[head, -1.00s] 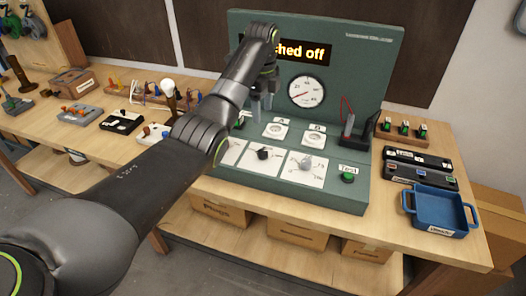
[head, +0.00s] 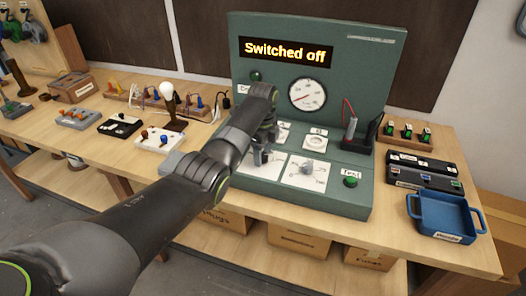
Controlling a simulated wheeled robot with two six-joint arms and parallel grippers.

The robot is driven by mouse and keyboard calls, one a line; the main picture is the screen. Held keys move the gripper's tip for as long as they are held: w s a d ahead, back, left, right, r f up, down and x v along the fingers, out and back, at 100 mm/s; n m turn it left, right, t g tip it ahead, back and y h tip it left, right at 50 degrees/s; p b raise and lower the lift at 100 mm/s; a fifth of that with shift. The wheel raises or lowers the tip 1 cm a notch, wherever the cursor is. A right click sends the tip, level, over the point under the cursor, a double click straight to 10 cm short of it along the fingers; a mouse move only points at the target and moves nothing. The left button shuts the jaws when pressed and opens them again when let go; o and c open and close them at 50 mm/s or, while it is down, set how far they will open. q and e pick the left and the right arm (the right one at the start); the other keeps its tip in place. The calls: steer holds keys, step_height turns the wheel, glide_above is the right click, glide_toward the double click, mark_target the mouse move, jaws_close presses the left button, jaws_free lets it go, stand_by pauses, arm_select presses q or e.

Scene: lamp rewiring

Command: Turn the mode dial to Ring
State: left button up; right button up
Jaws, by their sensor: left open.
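The green test panel (head: 350,75) stands on the bench with its display (head: 286,50) reading "Switched off". On its sloped front are white dial plates. A grey dial (head: 307,168) sits on the right plate (head: 304,180); its surrounding labels are too small to read. My left gripper (head: 262,160) is open, pointing down at the plate left of the grey dial. The black dial there is mostly hidden by the gripper and arm, so I cannot tell whether the fingers touch it. I cannot read which dial is the mode dial. My right gripper is not in view.
A green Test button (head: 350,182) is right of the dials. A round gauge (head: 307,93) is above them. A blue tray (head: 447,212) stands on the right. A lamp with a white bulb (head: 167,92) and small switch blocks stand on the left.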

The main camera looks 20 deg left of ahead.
arm_select(q)
steer(key=shift+f, duration=0.15)
steer(key=c, duration=1)
